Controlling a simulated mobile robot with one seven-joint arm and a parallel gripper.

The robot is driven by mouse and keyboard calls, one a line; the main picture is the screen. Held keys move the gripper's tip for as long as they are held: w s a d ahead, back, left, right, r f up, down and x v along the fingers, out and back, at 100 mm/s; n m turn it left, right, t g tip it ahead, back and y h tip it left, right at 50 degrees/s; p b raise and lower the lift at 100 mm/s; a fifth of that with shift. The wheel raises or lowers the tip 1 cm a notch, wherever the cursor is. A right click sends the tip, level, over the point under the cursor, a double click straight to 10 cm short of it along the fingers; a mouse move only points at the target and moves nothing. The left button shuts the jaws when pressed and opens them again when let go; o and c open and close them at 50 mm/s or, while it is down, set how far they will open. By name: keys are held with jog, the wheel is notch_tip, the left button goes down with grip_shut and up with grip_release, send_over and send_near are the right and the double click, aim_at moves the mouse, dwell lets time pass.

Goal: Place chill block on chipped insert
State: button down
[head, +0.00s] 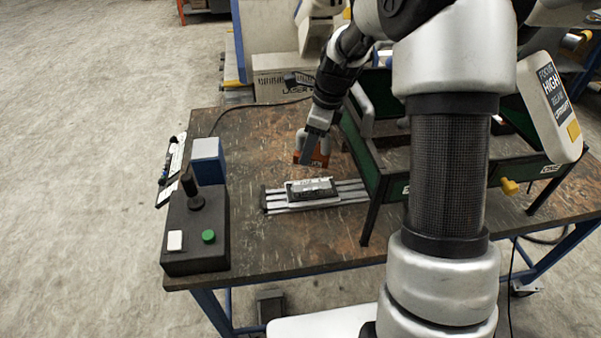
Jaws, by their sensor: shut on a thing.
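My gripper (317,122) points down over the middle of the table in the head view. A dark rectangular piece with a pale rim, which looks like the chipped insert (312,189), lies on that fixture (279,206). The held block appears apart from the insert. Its exact height and the fingertips' contact are too small to tell.
A dark green frame (372,163) rises close on the right. A dark control box (191,246) with a joystick, and a blue-and-white box (207,160), stand at left. The brown tabletop (290,243) is bare in front.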

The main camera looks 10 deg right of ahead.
jog(key=shift+s+d+f+b+x, duration=0.1)
jog(key=shift+s+d+b+x, duration=0.15)
jog(key=shift+x, duration=1.3)
jog(key=shift+s+d+f+x, duration=0.1)
jog(key=shift+d+x, duration=0.25)
jog(key=shift+x, duration=1.2)
jog(key=shift+s+d+f+b+x, duration=0.1)
jog(key=shift+s+d+b+x, duration=0.15)
jog(key=shift+x, duration=1.35)
jog(key=shift+d, duration=0.1)
jog(key=c, duration=0.8)
grip_release()
jog(key=shift+s+f, duration=0.1)
jog(key=shift+f, duration=0.05)
